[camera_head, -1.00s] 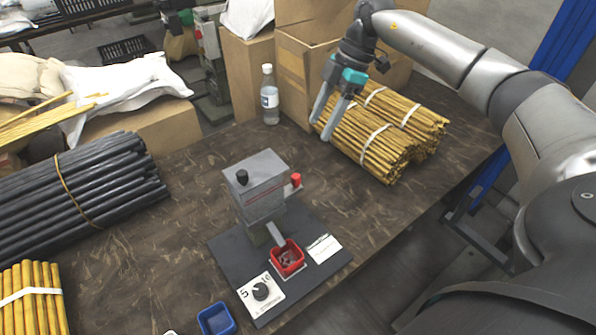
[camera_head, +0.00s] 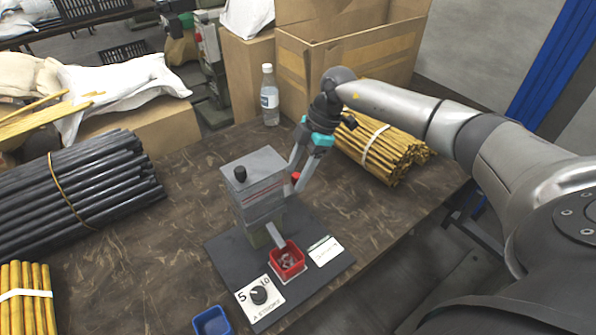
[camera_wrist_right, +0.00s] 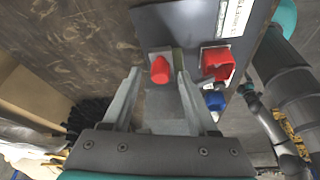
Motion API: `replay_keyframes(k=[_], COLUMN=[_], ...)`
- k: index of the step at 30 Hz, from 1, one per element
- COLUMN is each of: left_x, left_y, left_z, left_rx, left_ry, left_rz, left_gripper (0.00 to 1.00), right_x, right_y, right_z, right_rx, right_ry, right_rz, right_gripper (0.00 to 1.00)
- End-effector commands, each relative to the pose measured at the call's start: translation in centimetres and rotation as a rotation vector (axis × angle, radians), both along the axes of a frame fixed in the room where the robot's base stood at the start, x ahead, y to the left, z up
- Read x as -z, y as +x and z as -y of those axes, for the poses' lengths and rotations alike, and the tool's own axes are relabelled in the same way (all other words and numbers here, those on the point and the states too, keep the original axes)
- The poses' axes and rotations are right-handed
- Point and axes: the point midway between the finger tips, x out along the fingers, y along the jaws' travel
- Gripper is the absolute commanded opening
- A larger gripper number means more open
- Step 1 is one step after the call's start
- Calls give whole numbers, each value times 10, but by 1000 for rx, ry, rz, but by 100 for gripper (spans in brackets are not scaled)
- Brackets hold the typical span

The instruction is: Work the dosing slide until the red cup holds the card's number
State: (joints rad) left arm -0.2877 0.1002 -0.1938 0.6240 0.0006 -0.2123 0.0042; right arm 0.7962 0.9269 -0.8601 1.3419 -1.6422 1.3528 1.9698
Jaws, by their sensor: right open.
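The grey dosing machine (camera_head: 256,187) stands on a dark base plate (camera_head: 225,258), with a black knob on top and a red knob (camera_head: 295,177) on its right side. The red cup (camera_head: 287,260) sits under the chute with some small pieces in it. The white card (camera_head: 325,251) lies right of the cup; its writing is too small to read. A dial (camera_head: 260,293) marked 5 and 10 is in front. My right gripper (camera_head: 294,179) is open, its fingers on either side of the red knob, which also shows between them in the wrist view (camera_wrist_right: 160,70). My left gripper is out of view.
A blue cup (camera_head: 212,322) stands at the front edge of the view, left of the dial. Bundles of yellow sticks (camera_head: 385,150) and a clear bottle (camera_head: 269,95) are behind. A bundle of black rods (camera_head: 75,195) lies left. The table between is clear.

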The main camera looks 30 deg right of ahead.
Motion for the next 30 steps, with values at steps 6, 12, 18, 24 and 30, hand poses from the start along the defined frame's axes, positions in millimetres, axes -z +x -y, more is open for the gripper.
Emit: replay_keyframes(k=[6, 12, 18, 24, 30], left_x=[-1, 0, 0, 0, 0], left_y=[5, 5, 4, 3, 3], left_z=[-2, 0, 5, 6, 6], left_rx=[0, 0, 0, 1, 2], left_ry=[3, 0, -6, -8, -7], left_rz=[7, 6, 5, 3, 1], left_gripper=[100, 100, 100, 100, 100], right_x=[0, 0, 0, 0, 0], right_y=[0, 0, 0, 0, 0], right_z=[0, 0, 1, 1, 1], right_rx=[0, 0, 1, 1, 1], right_ry=[0, -1, -1, -1, -1], right_rz=[0, 0, -1, -1, -1], right_gripper=[55, 32, 10, 0, 0])
